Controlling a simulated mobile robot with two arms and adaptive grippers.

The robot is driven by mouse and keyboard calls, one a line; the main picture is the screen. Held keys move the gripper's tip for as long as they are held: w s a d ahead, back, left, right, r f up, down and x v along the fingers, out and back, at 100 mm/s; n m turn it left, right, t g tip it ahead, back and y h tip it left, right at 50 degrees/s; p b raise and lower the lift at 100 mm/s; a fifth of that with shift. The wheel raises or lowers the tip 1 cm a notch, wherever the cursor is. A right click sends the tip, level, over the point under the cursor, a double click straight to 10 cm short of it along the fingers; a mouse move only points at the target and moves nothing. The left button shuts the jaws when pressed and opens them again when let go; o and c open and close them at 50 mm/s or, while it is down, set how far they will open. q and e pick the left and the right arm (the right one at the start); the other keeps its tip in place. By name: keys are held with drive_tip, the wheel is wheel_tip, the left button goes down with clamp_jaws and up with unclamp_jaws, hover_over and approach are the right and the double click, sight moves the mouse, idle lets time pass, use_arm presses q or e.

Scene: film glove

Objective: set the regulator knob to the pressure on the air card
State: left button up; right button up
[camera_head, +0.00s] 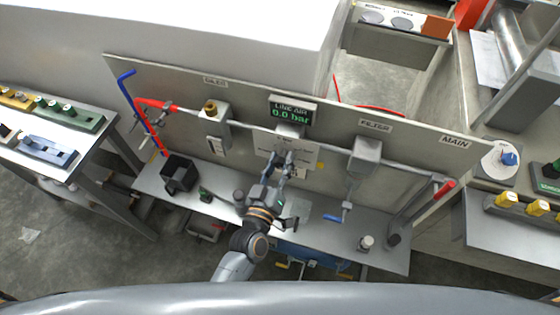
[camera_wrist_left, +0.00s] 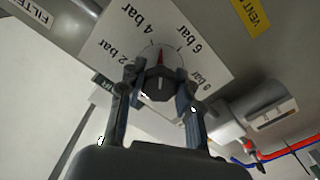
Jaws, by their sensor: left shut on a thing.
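The regulator knob (camera_wrist_left: 159,83) is dark with a red pointer, on a white dial plate (camera_wrist_left: 205,20) marked 2, 4, 6 and 8 bar. The pointer stands between the 4 bar and 6 bar marks. My left gripper (camera_wrist_left: 157,96) is shut on the knob, one finger on each side. In the head view my left gripper (camera_head: 282,165) reaches the dial plate (camera_head: 306,151), and it hides the knob there. The line air display (camera_head: 291,112) above reads 0.0 bar. I cannot pick out the air card. My right gripper is not in view.
A pipe runs along the upright panel (camera_head: 238,93) past a filter (camera_head: 366,154). A black open box (camera_head: 178,173) stands on the shelf at left. A red-handled part (camera_head: 445,188) is at right.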

use_arm(q)
drive_tip(key=shift+n, duration=1.9)
drive_tip(key=o, duration=1.2)
drive_tip(key=v, duration=1.2)
